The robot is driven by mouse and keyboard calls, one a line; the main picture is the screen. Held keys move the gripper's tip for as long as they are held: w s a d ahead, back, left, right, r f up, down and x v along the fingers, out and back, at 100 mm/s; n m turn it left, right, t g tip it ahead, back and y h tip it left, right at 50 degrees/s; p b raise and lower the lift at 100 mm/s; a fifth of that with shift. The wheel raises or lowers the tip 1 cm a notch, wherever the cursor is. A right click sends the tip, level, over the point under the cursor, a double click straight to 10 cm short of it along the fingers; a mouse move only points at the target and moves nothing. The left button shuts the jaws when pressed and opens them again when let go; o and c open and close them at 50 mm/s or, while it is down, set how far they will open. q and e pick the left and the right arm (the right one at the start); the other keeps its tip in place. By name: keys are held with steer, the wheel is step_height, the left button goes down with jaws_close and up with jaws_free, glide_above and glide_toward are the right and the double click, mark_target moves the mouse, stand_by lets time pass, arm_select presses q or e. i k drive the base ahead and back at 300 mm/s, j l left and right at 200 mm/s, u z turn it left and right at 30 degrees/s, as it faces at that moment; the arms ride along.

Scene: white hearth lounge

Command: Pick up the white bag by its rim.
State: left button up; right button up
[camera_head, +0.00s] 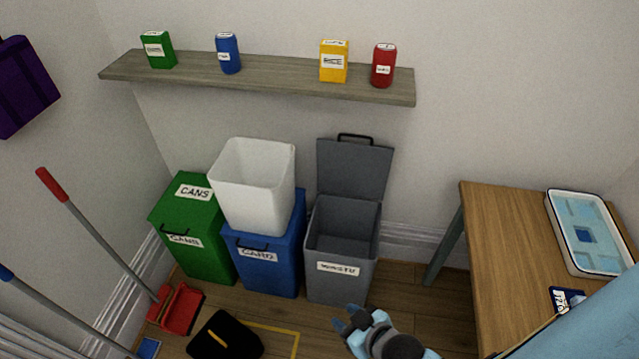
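The white bag (252,190) looks like an open-topped, square-mouthed white container. It stands upright on top of the blue bin (262,262), its open rim facing up. My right gripper (345,317) is at the bottom middle, in front of and below the grey bin, well apart from the bag. Its two blue fingers look spread, with nothing seen between them. My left gripper is not in view.
A green bin (205,245) stands left of the blue bin; a grey bin (343,275) with raised lid stands right. A shelf (290,82) with boxes and cans hangs above. A wooden table (500,255) bearing a tray (562,240) is at right. A red dustpan (180,312) is at left.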

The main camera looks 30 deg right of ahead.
mark_target(253, 181)
steer(key=z, duration=0.35)
steer(key=i+j+u, duration=0.25)
steer(key=j, duration=0.2)
steer(key=j+u, duration=0.3)
steer(key=i+j+u, duration=0.25)
steer(key=j, duration=0.2)
